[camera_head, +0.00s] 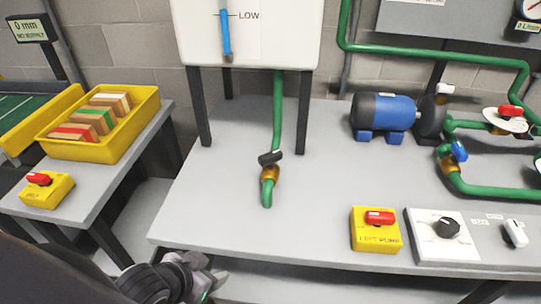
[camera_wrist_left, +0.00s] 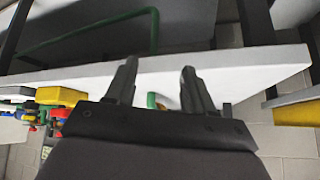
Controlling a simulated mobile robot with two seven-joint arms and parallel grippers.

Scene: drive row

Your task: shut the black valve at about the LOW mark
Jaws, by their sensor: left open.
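The black valve handle (camera_head: 270,158) sits on a brass body at the lower end of a green pipe, under the white tank (camera_head: 285,40). The tank's sight tube (camera_head: 226,35) shows blue, with its top just above the LOW mark (camera_head: 249,15). My left gripper (camera_head: 205,273) is at the front edge of the table, below and left of the valve and apart from it. In the left wrist view its two fingers (camera_wrist_left: 157,88) are spread and empty, pointing at the table's edge. My right gripper is in neither view.
The grey table (camera_head: 330,185) is clear around the valve. A blue pump (camera_head: 383,114) stands behind. A yellow crate (camera_head: 105,125) of blocks is on the left table.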

